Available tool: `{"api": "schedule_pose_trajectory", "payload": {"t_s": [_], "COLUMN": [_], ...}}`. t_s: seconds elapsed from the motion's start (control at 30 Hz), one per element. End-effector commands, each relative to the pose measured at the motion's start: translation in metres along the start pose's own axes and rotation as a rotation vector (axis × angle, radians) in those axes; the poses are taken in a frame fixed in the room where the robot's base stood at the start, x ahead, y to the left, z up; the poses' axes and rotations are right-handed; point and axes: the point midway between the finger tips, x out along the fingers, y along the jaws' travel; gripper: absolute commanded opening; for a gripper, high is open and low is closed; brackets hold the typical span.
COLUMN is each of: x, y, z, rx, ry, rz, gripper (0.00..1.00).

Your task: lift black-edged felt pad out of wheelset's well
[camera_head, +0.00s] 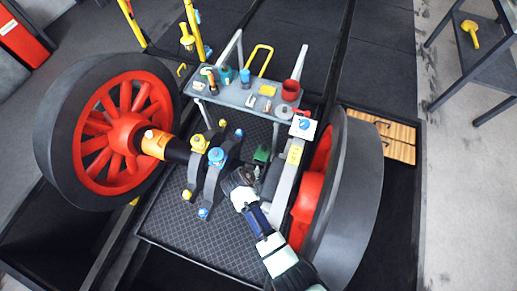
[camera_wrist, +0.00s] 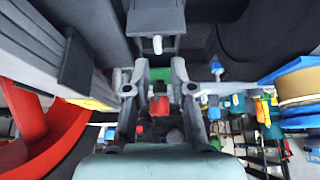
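The wheelset has two large red-spoked wheels with dark rims, one on the left (camera_head: 110,125) and one on the right (camera_head: 345,200). My gripper (camera_head: 238,180) is low between the wheels, over the dark textured floor plate. It also shows in the wrist view (camera_wrist: 159,75), with its two fingers apart and no held object clearly visible between them. A green item (camera_wrist: 160,75) lies beyond the fingers, and a small red part (camera_wrist: 160,104) shows between them. I cannot make out the black-edged felt pad or the well; my arm and dark parts may hide them.
A grey bench (camera_head: 235,95) with tools and a red cup (camera_head: 290,90) stands behind. Dark brackets with a blue cap (camera_head: 216,155) and a yellow cap (camera_head: 198,143) stand left of my gripper. A grey beam stands close on its right. The textured plate (camera_head: 200,235) is clear in front.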

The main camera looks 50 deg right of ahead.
Motion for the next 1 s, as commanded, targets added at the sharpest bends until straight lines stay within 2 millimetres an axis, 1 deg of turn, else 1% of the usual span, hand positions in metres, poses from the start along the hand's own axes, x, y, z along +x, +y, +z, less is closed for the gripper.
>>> {"api": "schedule_pose_trajectory", "payload": {"t_s": [0.03, 0.17, 0.23, 0.33, 0.43, 0.53, 0.73, 0.87, 0.9, 1.0], "x": [0.011, 0.014, 0.025, 0.046, 0.059, 0.064, 0.063, 0.063, 0.063, 0.063], "y": [0.0, 0.0, 0.002, 0.003, 0.003, 0.003, 0.003, 0.003, 0.003, 0.003], "z": [0.002, 0.001, 0.004, 0.008, 0.006, 0.005, 0.004, 0.004, 0.004, 0.004], "rx": [0.001, 0.0, 0.0, 0.0, -0.001, -0.001, -0.002, -0.002, -0.002, -0.002], "ry": [0.0, 0.0, -0.001, 0.0, 0.0, 0.0, 0.0, 0.0, 0.0, 0.0], "rz": [0.0, -0.001, 0.0, 0.0, -0.001, -0.001, -0.002, -0.002, -0.002, -0.002], "gripper": [0.24, 0.24, 0.24, 0.24, 0.24, 0.24, 0.24, 0.02, 0.0, 0.0]}}
